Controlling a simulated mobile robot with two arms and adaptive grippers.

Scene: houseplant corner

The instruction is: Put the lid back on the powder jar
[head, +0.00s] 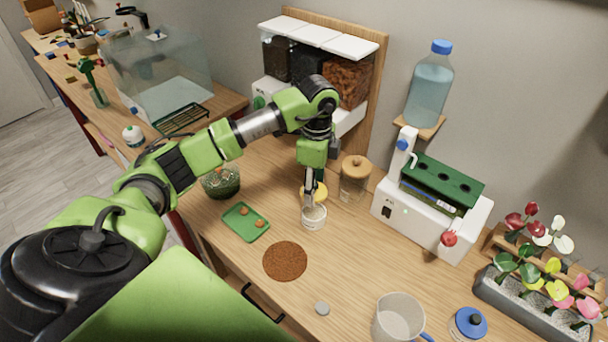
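A small whitish jar with a label (314,218) stands upright on the wooden counter, and its top looks open and pale. I take it as the powder jar. My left gripper (310,192) points down right above this jar, with its fingertips at or near the rim. A small grey disc (322,308) lies on the counter near the front. My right gripper is out of view.
A glass jar with a wooden lid (355,178) stands close to the right of the gripper. A green tray (246,222) and a brown round mat (285,261) lie to the left and front. A clear mug (398,318) and blue-lidded jar (468,324) stand front right.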

